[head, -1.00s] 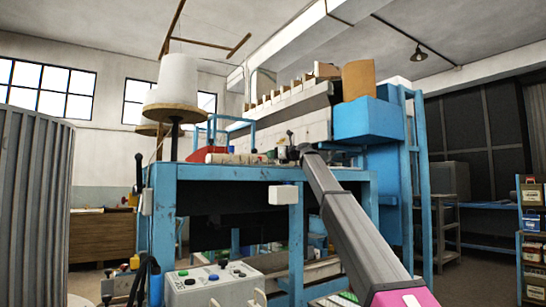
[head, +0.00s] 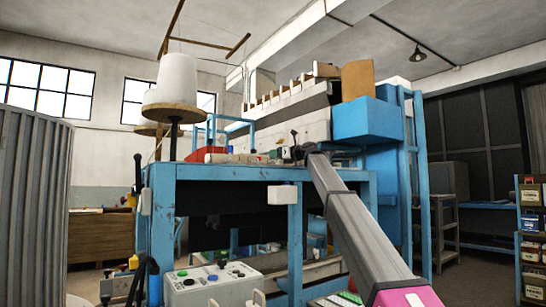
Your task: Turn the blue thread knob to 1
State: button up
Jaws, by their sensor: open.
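A small blue round control (head: 213,278) shows on top of the pale control box (head: 208,288) at the bottom left. I cannot tell from here whether it is the blue thread knob, and no number marks can be read. My arm reaches up from the lower right to the blue bench (head: 215,172). My gripper (head: 299,151) is small and dark at the arm's far end, over the bench top, up and to the right of the control box. It is open, and I see nothing held in it. Its fingertips are hard to make out among the small parts there.
A white thread cone (head: 177,80) stands on a round wooden plate at the left. A blue ladder-like frame (head: 408,180) rises to the right of the bench. A grey corrugated panel (head: 35,200) fills the left edge. Shelves with containers (head: 531,220) stand at the far right.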

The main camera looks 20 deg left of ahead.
jog(key=v, duration=0.8)
jog(key=shift+d, duration=0.1)
